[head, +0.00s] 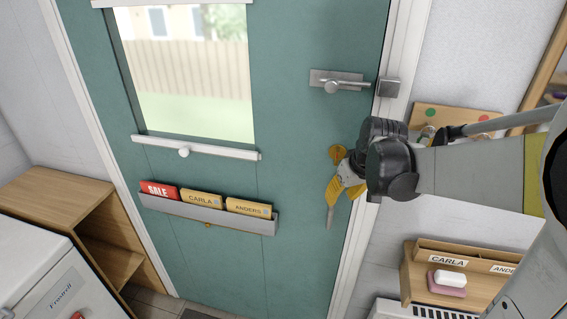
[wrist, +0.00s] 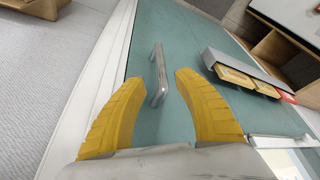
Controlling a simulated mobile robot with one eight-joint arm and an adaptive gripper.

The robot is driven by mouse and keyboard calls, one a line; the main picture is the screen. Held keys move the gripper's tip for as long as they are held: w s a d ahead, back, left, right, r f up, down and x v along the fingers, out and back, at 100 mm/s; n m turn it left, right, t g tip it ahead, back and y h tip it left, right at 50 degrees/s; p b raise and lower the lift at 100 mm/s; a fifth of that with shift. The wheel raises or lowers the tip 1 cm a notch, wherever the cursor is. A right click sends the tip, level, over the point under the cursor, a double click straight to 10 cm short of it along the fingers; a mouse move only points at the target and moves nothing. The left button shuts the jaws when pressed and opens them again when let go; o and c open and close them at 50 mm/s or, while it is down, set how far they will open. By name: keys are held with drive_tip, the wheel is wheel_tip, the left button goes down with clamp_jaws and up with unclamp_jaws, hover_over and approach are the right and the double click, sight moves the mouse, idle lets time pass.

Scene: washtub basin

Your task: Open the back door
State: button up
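The teal back door (head: 290,120) stands shut in its white frame. Its grey bar handle (wrist: 158,76) shows in the wrist view between my two yellow fingers. In the head view the handle's lower end (head: 329,218) shows below my gripper (head: 345,175), which hides the rest. My gripper (wrist: 160,80) is open, with a finger on each side of the handle and gaps visible; I cannot tell whether its tips are level with the bar. A metal slide bolt (head: 335,83) sits above on the door, its rod pointing at the keeper (head: 389,87) on the frame.
A letter rack (head: 210,212) with red and yellow cards is on the door. A wooden shelf unit (head: 75,220) and white fridge (head: 60,285) stand at left. At right are a hook board (head: 455,122) and a wooden shelf (head: 415,285) with soap.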

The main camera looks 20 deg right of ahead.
sight(333, 209)
drive_tip(key=b+x, duration=0.3)
drive_tip(key=x, duration=0.7)
drive_tip(key=shift+f, duration=0.1)
clamp_jaws()
